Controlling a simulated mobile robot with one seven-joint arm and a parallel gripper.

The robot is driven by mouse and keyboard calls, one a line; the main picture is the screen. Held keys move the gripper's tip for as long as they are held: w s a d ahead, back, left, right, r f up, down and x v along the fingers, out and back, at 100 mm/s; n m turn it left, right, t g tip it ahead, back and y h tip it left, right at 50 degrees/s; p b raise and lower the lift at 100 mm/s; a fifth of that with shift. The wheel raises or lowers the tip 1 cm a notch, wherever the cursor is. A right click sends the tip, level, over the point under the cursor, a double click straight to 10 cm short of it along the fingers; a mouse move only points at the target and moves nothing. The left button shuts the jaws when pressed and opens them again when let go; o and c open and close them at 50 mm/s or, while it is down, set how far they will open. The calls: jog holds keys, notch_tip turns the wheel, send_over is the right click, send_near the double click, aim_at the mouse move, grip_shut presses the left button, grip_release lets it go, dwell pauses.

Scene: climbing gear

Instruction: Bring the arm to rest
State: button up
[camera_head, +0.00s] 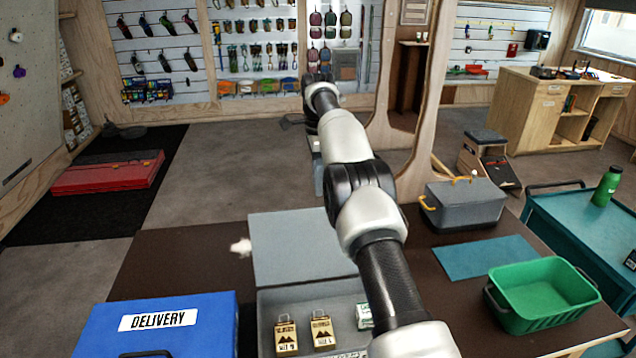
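My arm reaches up from the bottom edge, right of the middle, and away over the table to a far dark joint near the top middle. My gripper (292,122) seems to be the small dark shape beside that far end, over the open floor. It is mostly hidden by my own arm links, and its fingers are too small to make out. Nothing held can be seen.
The brown table (175,262) carries a blue DELIVERY box (215,335), an open grey box (290,245) with tagged packs, a grey lidded case (465,205), a teal mat (485,257) and a green tub (543,295).

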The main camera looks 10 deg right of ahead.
jog(key=shift+r, duration=0.15)
jog(key=s+r+n+t, duration=0.3)
jog(key=s+r+n, duration=0.6)
jog(key=s+r, duration=1)
jog(key=s+f+n+t, duration=0.1)
jog(key=s+f+n, duration=0.2)
jog(key=s, duration=0.9)
jog(key=s+f+n+t, duration=0.1)
jog(key=s+f+n, duration=0.2)
jog(key=s, duration=1)
jog(key=n, duration=0.3)
jog(key=shift+s+d+f+t, duration=0.15)
jog(key=shift+d+f+t, duration=0.1)
jog(key=shift+t, duration=0.05)
jog(key=shift+a, duration=0.1)
